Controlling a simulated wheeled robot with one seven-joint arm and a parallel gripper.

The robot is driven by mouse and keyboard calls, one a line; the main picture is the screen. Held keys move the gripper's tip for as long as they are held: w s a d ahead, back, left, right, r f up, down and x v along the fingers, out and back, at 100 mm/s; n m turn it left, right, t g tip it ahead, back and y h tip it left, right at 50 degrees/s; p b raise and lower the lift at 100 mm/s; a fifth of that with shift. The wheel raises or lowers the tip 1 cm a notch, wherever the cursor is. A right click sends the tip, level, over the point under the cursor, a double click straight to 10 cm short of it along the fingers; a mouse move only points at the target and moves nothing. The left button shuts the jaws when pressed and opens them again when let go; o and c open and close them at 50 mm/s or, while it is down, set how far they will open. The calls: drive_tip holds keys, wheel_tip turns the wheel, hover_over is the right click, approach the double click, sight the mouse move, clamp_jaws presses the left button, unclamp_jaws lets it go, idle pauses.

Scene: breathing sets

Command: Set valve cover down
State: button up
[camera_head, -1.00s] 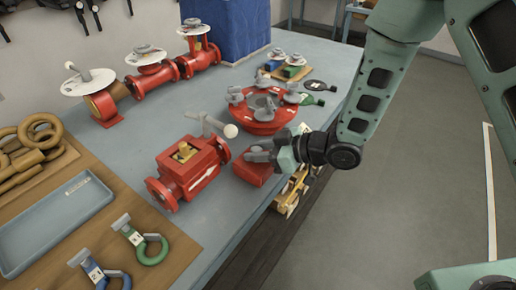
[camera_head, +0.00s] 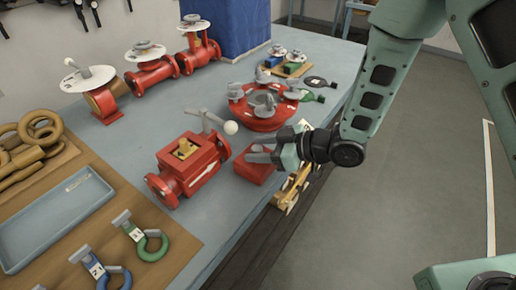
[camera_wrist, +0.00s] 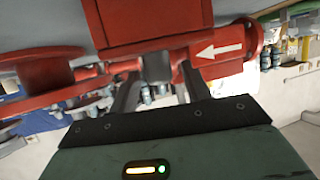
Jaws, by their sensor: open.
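The valve cover looks like a red block (camera_head: 255,170) and lies on the grey-blue bench near its right edge. It stands just right of the red valve body (camera_head: 190,165), whose top is open with a brass part inside. My gripper (camera_head: 260,151) is open over the block's upper right side. I cannot tell whether a finger touches it. In the wrist view, my gripper (camera_wrist: 158,90) shows two spread fingers with a small grey part between them. A red block face (camera_wrist: 140,22) and a red body with a white arrow (camera_wrist: 222,48) show beyond.
A round red flange (camera_head: 262,118) with grey clamps stands behind the block. A grey lever with a white ball (camera_head: 230,128) is close by. Several red valves (camera_head: 150,73) line the back left. A blue tray (camera_head: 55,220) and shackles (camera_head: 150,244) lie front left. Open floor is right.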

drive_tip(key=s+d+r+m+h+b, duration=0.1)
drive_tip(key=s+d+r+h+b, duration=0.25)
drive_tip(key=d, duration=0.55)
drive_tip(key=s+d+r+m+g+h, duration=0.1)
drive_tip(key=s+r+m+g+h, duration=0.1)
drive_tip(key=s, duration=0.8)
drive_tip(key=s+d+r+m+g+h+p, duration=0.1)
drive_tip(key=s+r+m+g+h, duration=0.1)
drive_tip(key=s+h, duration=0.4)
drive_tip(key=s+r+g, duration=0.1)
drive_tip(key=s+r, duration=0.1)
drive_tip(key=s, duration=0.2)
drive_tip(key=shift+s+r+m, duration=0.3)
drive_tip(key=shift+r, duration=0.05)
